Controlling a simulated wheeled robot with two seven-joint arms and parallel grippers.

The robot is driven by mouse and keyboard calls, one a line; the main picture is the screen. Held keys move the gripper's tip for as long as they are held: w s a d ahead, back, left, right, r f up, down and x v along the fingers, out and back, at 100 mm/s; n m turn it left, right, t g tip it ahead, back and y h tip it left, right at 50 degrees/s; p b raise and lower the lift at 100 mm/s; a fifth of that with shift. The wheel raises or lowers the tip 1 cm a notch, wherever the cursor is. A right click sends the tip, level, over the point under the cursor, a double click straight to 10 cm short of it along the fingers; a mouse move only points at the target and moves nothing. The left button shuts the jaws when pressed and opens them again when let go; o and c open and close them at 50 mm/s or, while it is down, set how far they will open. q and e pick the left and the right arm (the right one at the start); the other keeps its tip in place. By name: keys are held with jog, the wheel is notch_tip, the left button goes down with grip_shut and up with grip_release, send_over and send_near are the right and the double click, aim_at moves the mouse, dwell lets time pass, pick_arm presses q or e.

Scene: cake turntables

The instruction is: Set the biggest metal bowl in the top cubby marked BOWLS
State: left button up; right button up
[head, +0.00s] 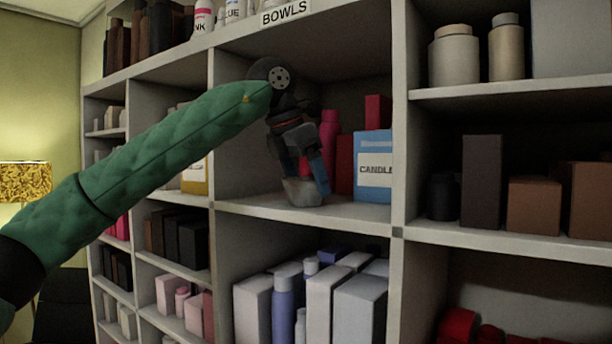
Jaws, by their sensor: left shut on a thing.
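My left gripper (308,170) reaches into the cubby under the white BOWLS sign (285,13) and points down. It is shut on a grey metal bowl (302,193), which is tilted or partly hidden by the fingers. The bowl is low in the cubby, near the front edge of its floor (345,213); I cannot tell whether it touches the floor. No other bowl shows clearly, so I cannot compare sizes. My right gripper is not in view.
In the same cubby, a blue CANDLE box (373,165), a pink bottle (329,135) and red boxes stand right of and behind the gripper. A divider (399,120) closes the right side. White boxes and blue bottles (283,305) fill the cubby below.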

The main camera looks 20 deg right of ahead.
pick_arm(q)
jog(key=shift+f, duration=0.1)
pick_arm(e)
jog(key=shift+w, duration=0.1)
pick_arm(q)
jog(key=o, duration=0.9)
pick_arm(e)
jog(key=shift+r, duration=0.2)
pick_arm(q)
jog(key=shift+a+r, duration=0.15)
jog(key=shift+r, duration=0.25)
jog(key=b+v, duration=0.2)
jog(key=v, duration=0.2)
jog(key=shift+a, duration=0.1)
jog(key=s+a+b, duration=0.3)
jog(key=a+b, duration=0.2)
jog(key=a, duration=0.6)
jog(key=shift+s+a+r, duration=0.2)
jog(key=shift+a, duration=0.1)
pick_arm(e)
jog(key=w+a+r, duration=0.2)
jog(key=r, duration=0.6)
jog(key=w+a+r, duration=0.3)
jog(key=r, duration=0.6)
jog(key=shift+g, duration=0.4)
